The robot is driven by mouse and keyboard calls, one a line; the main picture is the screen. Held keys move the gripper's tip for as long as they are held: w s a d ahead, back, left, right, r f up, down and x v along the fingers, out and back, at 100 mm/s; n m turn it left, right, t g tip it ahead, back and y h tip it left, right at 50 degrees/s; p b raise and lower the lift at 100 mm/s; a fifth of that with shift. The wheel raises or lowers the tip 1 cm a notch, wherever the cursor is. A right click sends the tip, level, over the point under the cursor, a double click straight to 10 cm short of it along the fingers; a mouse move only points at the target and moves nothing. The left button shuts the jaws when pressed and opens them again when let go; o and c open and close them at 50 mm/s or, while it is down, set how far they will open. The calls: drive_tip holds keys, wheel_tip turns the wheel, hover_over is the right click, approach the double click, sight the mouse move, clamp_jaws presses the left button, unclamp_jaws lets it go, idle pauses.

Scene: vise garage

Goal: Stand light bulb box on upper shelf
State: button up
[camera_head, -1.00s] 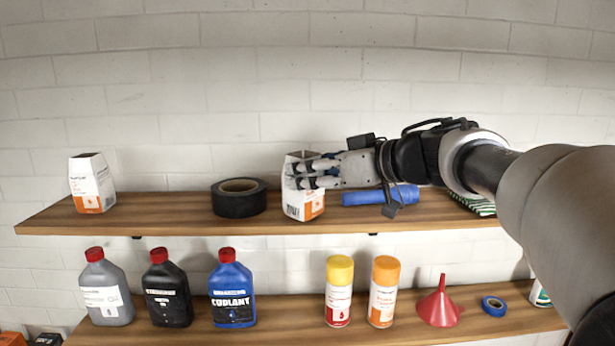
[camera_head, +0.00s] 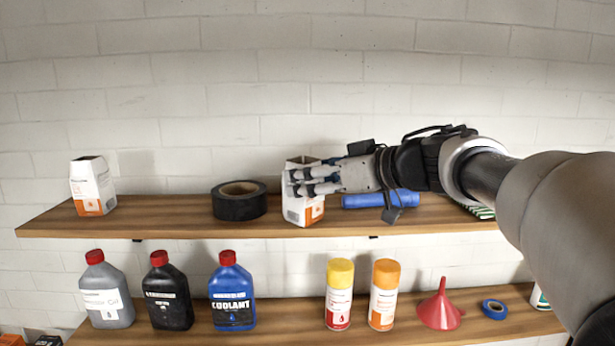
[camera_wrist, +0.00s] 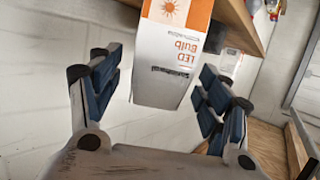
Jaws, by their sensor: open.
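The light bulb box (camera_head: 296,212), white and orange, stands upright on the upper shelf (camera_head: 165,216), right of the middle. My gripper (camera_head: 302,182) reaches in from the right at the box's upper part and hides some of it. In the wrist view the box (camera_wrist: 172,60) shows "LED Bulb" print between the two open blue-padded fingers of my gripper (camera_wrist: 160,85). A gap shows on the left finger's side; the right finger is closer to the box.
A similar white and orange box (camera_head: 92,188) stands at the shelf's left end. A black tape roll (camera_head: 239,201) lies left of the bulb box, and a blue roll (camera_head: 365,200) lies to its right. Bottles, spray cans and a red funnel (camera_head: 440,308) stand on the lower shelf.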

drive_tip(key=shift+r, duration=0.15)
drive_tip(key=shift+s+d+r, duration=0.15)
drive_tip(key=v, duration=1.1)
drive_tip(key=d+r+m+t+h, duration=0.5)
drive_tip(key=r+t+h, duration=0.1)
drive_tip(key=r+t, duration=0.15)
drive_tip(key=s+d+f+m+h, duration=0.3)
drive_tip(key=d+f+m+h, duration=0.15)
drive_tip(key=f+h, duration=0.25)
drive_tip(key=s+f+m+g, duration=0.1)
drive_tip(key=s+f+g, duration=0.35)
drive_tip(key=f, duration=0.45)
drive_tip(key=s+f+m+g, duration=0.1)
drive_tip(key=s+f+g, duration=0.2)
drive_tip(key=s+f, duration=0.45)
drive_tip(key=s+a+f+n+g+y, duration=0.2)
drive_tip(key=s+a+f+g, duration=0.3)
drive_tip(key=s+f, duration=0.8)
drive_tip(key=a, duration=0.3)
drive_tip(key=shift+s+f+g+y, duration=0.25)
drive_tip(key=shift+f+g+y, duration=0.05)
drive_tip(key=shift+f, duration=0.05)
